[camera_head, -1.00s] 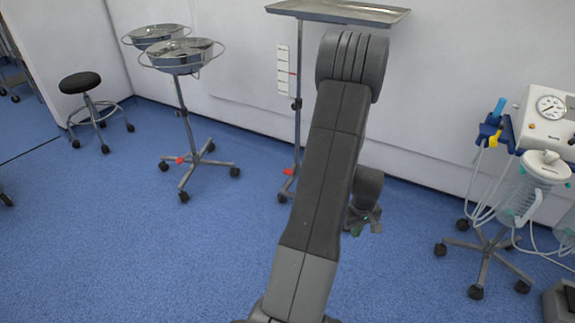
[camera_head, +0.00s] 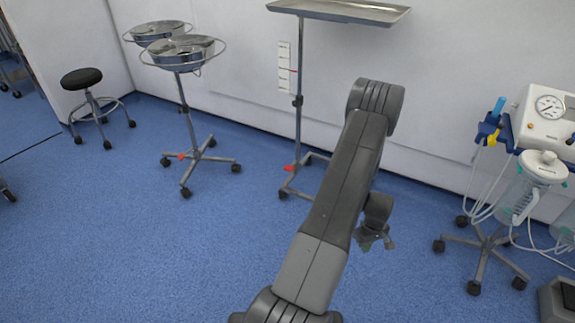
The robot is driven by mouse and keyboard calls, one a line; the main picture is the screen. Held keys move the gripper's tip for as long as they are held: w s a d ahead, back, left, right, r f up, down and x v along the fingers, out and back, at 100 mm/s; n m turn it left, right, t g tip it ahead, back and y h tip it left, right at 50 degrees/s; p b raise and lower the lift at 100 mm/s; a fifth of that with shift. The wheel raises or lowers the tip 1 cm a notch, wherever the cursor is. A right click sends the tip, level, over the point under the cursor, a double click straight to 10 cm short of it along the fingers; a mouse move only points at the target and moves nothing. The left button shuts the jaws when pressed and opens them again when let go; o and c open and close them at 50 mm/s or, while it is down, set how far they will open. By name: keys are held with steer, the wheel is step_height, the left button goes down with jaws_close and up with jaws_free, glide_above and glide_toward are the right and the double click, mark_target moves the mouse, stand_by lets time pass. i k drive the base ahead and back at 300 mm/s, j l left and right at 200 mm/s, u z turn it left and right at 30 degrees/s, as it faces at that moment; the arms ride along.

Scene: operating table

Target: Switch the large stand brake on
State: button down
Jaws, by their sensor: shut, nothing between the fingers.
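A tall stand with a flat steel tray (camera_head: 340,11) stands against the back wall. A red brake pedal (camera_head: 290,168) shows low on its base, at the foot of the pole. A second, shorter stand holds two steel basins (camera_head: 183,50) to the left. It has its own red pedal (camera_head: 182,155) at its wheeled base. My gripper (camera_head: 375,242) shows small beyond my forearm, right of and nearer than the tray stand's base. It is shut and empty, apart from both pedals. My arm hides part of the tray stand's base.
A black stool (camera_head: 82,79) stands at the far left. A suction unit with a gauge (camera_head: 548,108) and jar stands on a wheeled base at the right, with hanging tubes. The blue floor (camera_head: 130,240) is clear at the front left.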

mark_target(289, 168)
steer(key=i+u, duration=0.15)
steer(key=u, duration=0.3)
steer(key=i+l+u, duration=0.15)
steer(key=u, duration=0.25)
steer(key=i+l+u, duration=0.15)
steer(key=i+l, duration=0.25)
steer(key=i+l+u, duration=0.1)
steer(key=i+l, duration=0.25)
steer(key=l, duration=0.15)
steer(key=i+l+u, duration=0.15)
steer(key=i+l, duration=0.15)
steer(key=l, duration=0.2)
